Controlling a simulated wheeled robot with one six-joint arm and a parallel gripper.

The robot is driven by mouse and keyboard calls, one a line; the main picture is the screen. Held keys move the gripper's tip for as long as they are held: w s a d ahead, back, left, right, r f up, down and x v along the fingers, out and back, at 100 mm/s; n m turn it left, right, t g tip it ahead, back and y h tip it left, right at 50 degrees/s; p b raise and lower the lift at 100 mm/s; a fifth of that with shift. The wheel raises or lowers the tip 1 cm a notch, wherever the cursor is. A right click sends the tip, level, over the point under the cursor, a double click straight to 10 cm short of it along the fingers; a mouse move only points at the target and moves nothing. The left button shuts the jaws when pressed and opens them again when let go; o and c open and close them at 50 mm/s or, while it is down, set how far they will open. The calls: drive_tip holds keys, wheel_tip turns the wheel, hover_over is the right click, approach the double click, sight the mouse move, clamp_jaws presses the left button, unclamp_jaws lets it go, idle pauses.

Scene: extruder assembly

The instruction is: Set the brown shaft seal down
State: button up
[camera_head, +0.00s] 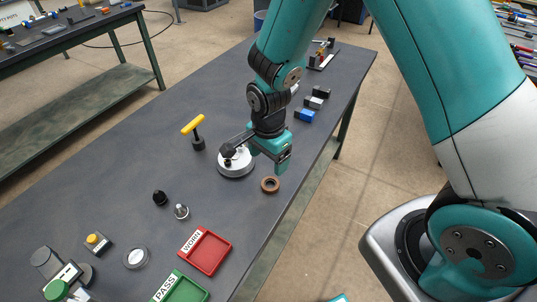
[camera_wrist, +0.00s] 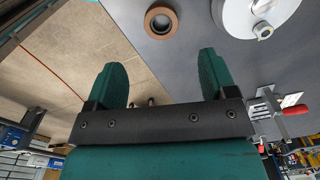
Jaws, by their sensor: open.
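The brown shaft seal (camera_head: 270,184) is a small ring lying flat on the dark grey table (camera_head: 110,185), near its right edge. It also shows in the wrist view (camera_wrist: 161,20) at the top, beyond and apart from my fingertips. My gripper (camera_head: 284,167) is above the table just behind the seal. In the wrist view its two green fingers (camera_wrist: 160,75) are spread wide with nothing between them. A round silver-white part (camera_head: 236,164) stands on the table left of the seal and shows at the top right in the wrist view (camera_wrist: 258,14).
A red WORN tray (camera_head: 222,261) and a green PASS tray (camera_head: 196,290) lie at the front. A yellow-handled tool (camera_head: 194,128) stands behind the silver part. Small black (camera_head: 160,198) and metal pieces (camera_head: 181,211) stand at left. Several blocks, one blue (camera_head: 305,116), lie behind my gripper.

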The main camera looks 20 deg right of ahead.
drive_tip(key=s+a+r+n+y, duration=0.1)
drive_tip(key=s+a+r+n, duration=0.15)
drive_tip(key=r+n, duration=0.35)
drive_tip(key=s+a+r+n+y, duration=0.1)
drive_tip(key=s+r+n, duration=0.25)
drive_tip(key=r, duration=0.55)
drive_tip(key=s+r+n+y, duration=0.2)
drive_tip(key=s+r+n, duration=0.6)
drive_tip(key=s+n, duration=0.3)
drive_tip(key=shift+s+a+r, duration=0.25)
drive_tip(key=shift+s, duration=0.45)
drive_tip(key=shift+c, duration=0.4)
